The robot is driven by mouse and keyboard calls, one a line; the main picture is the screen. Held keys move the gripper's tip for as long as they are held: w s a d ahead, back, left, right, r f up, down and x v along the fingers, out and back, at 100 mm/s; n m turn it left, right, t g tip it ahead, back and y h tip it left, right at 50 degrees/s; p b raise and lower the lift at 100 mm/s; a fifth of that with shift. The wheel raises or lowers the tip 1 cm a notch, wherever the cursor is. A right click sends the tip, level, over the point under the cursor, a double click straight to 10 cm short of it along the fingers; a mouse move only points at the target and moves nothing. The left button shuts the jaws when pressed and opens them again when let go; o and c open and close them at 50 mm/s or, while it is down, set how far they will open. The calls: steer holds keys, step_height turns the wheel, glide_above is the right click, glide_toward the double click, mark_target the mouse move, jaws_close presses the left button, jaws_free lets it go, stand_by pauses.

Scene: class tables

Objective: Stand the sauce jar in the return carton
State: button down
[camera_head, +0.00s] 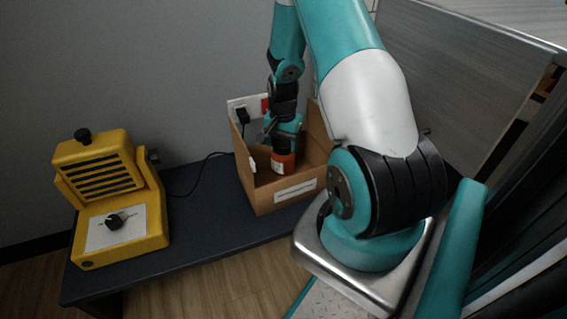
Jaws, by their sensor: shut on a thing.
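The return carton (264,201) is an open brown cardboard box with a white label on its front, on a dark table. The sauce jar (283,163) shows as an orange-red body with a paler band, low inside the carton opening. My gripper (284,146) reaches down into the carton from above and is shut on the jar. The jar looks roughly upright. The carton's front wall is near its lower end, and I cannot tell whether the jar touches the carton floor. The fingertips are small and partly hidden.
A yellow device (112,200) with a black knob and slatted panel stands on the left of the dark table (205,229). The table between device and carton is clear.

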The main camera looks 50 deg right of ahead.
mark_target(283, 158)
steer(key=shift+f+b, duration=0.95)
steer(key=shift+f, duration=2.1)
steer(key=shift+f, duration=0.1)
steer(key=shift+c, duration=1)
jaws_free()
